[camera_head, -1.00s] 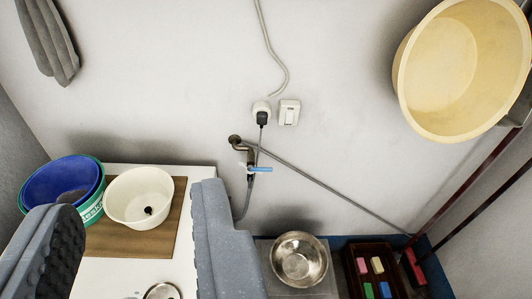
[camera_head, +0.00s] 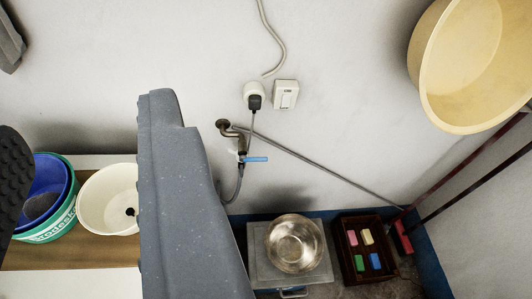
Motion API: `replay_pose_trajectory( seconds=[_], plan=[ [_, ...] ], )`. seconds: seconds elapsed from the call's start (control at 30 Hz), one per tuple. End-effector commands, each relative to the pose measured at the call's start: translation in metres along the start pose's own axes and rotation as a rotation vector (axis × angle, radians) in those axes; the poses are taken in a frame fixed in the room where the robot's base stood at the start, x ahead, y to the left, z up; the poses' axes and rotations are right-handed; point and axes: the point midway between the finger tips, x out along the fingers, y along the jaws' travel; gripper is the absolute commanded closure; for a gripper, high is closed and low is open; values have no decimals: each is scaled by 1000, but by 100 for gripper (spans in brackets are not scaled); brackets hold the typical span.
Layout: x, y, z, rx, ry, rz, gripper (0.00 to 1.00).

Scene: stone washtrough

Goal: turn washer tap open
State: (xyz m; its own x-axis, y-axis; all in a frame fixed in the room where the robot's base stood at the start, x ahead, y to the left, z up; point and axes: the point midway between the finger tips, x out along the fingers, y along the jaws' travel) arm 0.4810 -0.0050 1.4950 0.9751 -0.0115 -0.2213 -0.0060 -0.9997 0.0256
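The washer tap (camera_head: 240,143) is a small brown metal tap on the white wall, near the middle of the view. Its blue lever (camera_head: 257,159) points right, roughly level. A grey hose (camera_head: 238,185) hangs from the tap. My gripper (camera_head: 85,115) is open and empty, with a dark padded finger at the left edge and a large grey finger left of the tap. The right finger looks close to the tap in the picture, but a gap shows between them. How far the fingers are from the wall is hard to tell.
A plug and socket (camera_head: 254,97) and a switch (camera_head: 285,95) sit above the tap. A thin pipe (camera_head: 320,167) slopes down right. A yellow tub (camera_head: 470,60) is upper right. A steel bowl (camera_head: 295,243) and a tray of blocks (camera_head: 345,268) stand below. A white basin (camera_head: 105,200) is left.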

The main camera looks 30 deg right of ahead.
Motion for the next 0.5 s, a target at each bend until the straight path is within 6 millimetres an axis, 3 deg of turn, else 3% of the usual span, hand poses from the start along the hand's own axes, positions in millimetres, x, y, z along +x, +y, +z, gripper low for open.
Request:
replay_pose_trajectory(
  seconds=[0.13, 0.23, 0.37, 0.5],
  plan=[
    [48, 25, 22, -114, -4, 57, 65],
    [94, 56, 45, -253, 1, 109, 65],
    [153, 99, 84, -464, 2, 163, 65],
    [208, 139, 135, -690, -2, 190, 65]
  ],
)
